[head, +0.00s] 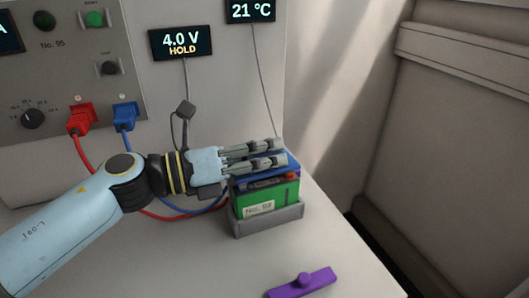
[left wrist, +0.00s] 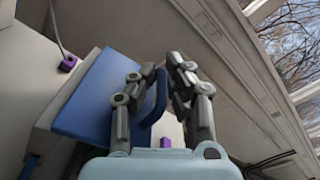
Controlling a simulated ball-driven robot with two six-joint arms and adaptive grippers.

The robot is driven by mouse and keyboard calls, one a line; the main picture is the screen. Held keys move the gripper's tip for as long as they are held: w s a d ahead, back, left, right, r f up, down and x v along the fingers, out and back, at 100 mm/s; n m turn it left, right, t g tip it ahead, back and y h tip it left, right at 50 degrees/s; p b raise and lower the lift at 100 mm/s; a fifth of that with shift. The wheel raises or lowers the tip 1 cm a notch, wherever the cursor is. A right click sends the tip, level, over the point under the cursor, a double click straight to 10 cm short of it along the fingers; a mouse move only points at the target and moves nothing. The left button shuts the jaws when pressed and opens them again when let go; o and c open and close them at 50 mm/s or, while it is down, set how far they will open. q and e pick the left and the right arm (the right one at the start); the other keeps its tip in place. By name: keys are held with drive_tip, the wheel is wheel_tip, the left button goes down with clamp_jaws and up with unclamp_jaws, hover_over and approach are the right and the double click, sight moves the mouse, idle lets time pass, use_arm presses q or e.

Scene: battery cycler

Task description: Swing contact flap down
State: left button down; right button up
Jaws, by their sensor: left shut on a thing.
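The blue contact flap (head: 292,163) is over the top of a green battery (head: 275,199) labelled "No. 93". The battery stands upright in a grey cradle (head: 268,224). My left gripper (head: 281,152) reaches in from the left above the battery and partly hides the flap. In the left wrist view the flap shows as a broad blue plate (left wrist: 92,98), and the left gripper (left wrist: 166,72) is shut on its upright blue tab (left wrist: 155,97). A dark gap shows between flap and battery, so whether they touch is unclear. My right gripper is out of view.
A purple handled piece (head: 303,283) lies on the bench in front. Red (head: 80,118) and blue (head: 126,114) plugs sit in the panel, and their cables run behind my left arm. Bench right of the cradle is clear.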

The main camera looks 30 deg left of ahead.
use_arm(q)
drive_tip(key=shift+s+d+f, duration=0.2)
drive_tip(key=shift+s+f, duration=0.1)
drive_tip(key=shift+f, duration=0.15)
drive_tip(key=c, duration=1.5)
unclamp_jaws()
drive_tip(key=shift+w, duration=0.1)
drive_tip(key=shift+o, duration=0.4)
drive_tip(key=shift+d, duration=0.2)
drive_tip(key=shift+a, duration=0.15)
drive_tip(key=shift+s+a+f, duration=0.15)
drive_tip(key=shift+s+a, duration=0.05)
drive_tip(key=shift+s, duration=0.1)
drive_tip(key=v, duration=1.1)
drive_tip(key=shift+r, duration=0.25)
drive_tip(key=shift+s, duration=0.1)
